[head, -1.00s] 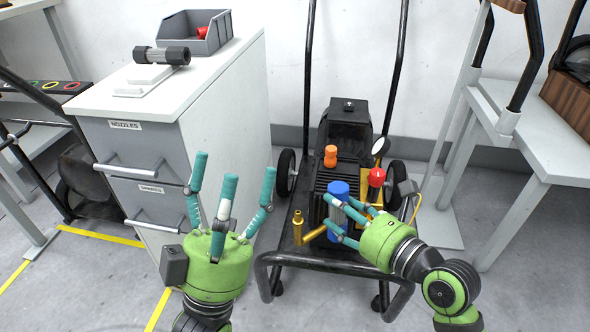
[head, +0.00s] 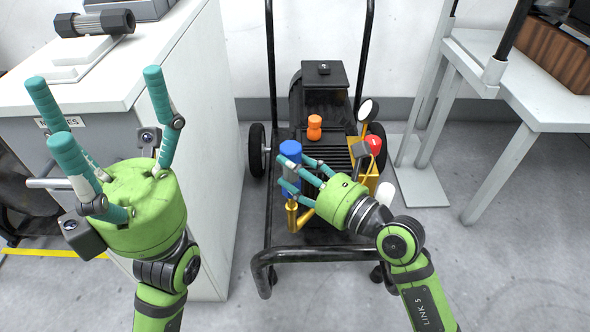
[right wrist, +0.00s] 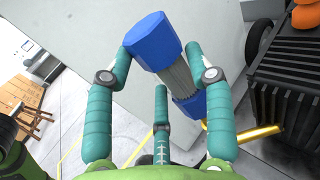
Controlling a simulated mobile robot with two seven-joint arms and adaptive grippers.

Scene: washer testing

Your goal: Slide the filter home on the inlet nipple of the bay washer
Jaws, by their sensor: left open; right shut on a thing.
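The filter (head: 291,150) has blue end caps and a grey ribbed middle. My right gripper (head: 297,176) is shut on it and holds it roughly upright over the washer's front left. The brass inlet nipple (head: 292,214) stands directly below the filter's lower cap in the head view; I cannot tell whether they touch. In the right wrist view the filter (right wrist: 177,80) sits between the teal fingers, with brass pipe (right wrist: 246,135) beside its far cap. The bay washer (head: 325,185) is black with a tubular frame. My left gripper (head: 102,120) is open and empty by the cabinet.
A grey and white cabinet (head: 205,150) stands left of the washer. A dark cylinder with black ends (head: 95,22) rests on a white stand on top of it. An orange knob (head: 314,127), a red knob (head: 374,145) and a gauge (head: 368,110) rise from the washer. A white bench (head: 520,85) is at right.

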